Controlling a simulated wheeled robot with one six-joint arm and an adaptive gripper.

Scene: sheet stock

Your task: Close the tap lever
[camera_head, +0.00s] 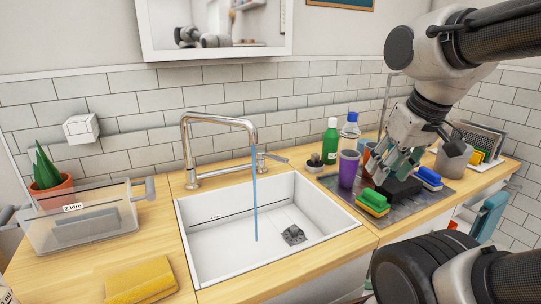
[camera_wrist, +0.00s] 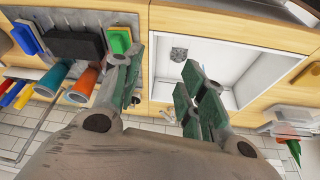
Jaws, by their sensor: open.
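The chrome tap (camera_head: 188,150) stands behind the white sink (camera_head: 190,240), its spout arched over the basin. A blue stream of water (camera_head: 255,205) runs from the spout into the sink. The tap lever (camera_head: 275,158) sticks out to the right from the side of the tap. My gripper (camera_head: 392,178) is right of the lever, above the things on the drying mat, apart from the lever. In the wrist view my gripper (camera_wrist: 158,75) is open with nothing between its fingers; the sink (camera_wrist: 215,60) lies beyond them. The lever cannot be clearly made out there.
Bottles (camera_head: 330,142) and a purple cup (camera_head: 348,168) stand between the lever and my gripper. Sponges (camera_head: 373,202) and a black block (camera_head: 400,190) lie on the grey mat (camera_head: 345,190). A clear box (camera_head: 80,230) and yellow cloth (camera_head: 140,280) are at the left.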

